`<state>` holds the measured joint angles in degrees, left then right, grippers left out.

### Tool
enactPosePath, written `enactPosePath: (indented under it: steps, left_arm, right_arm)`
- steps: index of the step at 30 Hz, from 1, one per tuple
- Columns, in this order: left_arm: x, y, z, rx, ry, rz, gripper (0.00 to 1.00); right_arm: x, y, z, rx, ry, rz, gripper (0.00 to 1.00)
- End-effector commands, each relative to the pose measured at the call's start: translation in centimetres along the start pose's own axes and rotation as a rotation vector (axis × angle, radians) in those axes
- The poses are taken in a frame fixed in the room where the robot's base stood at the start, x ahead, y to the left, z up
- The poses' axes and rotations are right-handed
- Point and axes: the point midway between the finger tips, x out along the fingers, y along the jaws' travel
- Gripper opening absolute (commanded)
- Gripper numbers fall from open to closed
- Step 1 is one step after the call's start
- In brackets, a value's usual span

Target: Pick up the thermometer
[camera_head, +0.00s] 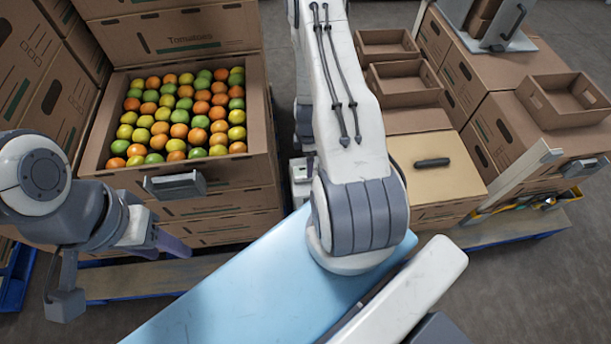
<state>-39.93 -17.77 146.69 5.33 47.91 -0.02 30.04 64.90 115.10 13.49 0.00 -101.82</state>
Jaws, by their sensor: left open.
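I cannot surely make out a thermometer. A small dark rounded bar (432,162) lies on a tan carton top right of centre; I cannot tell if it is the thermometer or a handle. My left gripper (122,275) is at the lower left, in front of the tomato carton. Its fingers are wide apart with nothing between them.
An open carton (262,112) of red, orange, yellow and green tomatoes stands at the left on stacked cartons. A grey block (175,184) is on its front edge. Empty open trays (405,82) and another (563,98) stand at the right. Grey floor (530,290) is clear at the lower right.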

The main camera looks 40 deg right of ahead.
Motion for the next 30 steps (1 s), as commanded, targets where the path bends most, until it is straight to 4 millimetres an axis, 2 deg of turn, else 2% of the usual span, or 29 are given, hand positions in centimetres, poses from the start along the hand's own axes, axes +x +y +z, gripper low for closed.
enactPosePath:
  steps: [13, 24, 25, 29, 30]
  left_arm:
    - [4.8, -0.3, 0.2, 0.000, 0.000, 0.000, 0.50]
    - [5.1, -0.4, 0.3, 0.000, 0.000, 0.000, 0.50]
    - [5.1, -0.4, 0.3, 0.000, 0.000, 0.000, 0.50]
    - [5.1, -0.4, 0.3, 0.000, 0.000, 0.000, 0.50]
    - [5.1, -0.4, 0.3, 0.000, 0.000, 0.000, 0.50]
  right_arm:
    - [4.9, 0.0, -0.6, -0.003, 0.000, 0.000, 1.00]
    - [5.2, 0.0, -0.6, -0.004, 0.000, 0.000, 1.00]
    - [5.2, 0.0, -0.6, -0.004, 0.000, 0.000, 0.96]
    - [5.2, 0.0, -0.6, -0.004, 0.000, 0.000, 0.46]
    - [5.2, 0.0, -0.6, -0.004, 0.000, 0.000, 0.31]
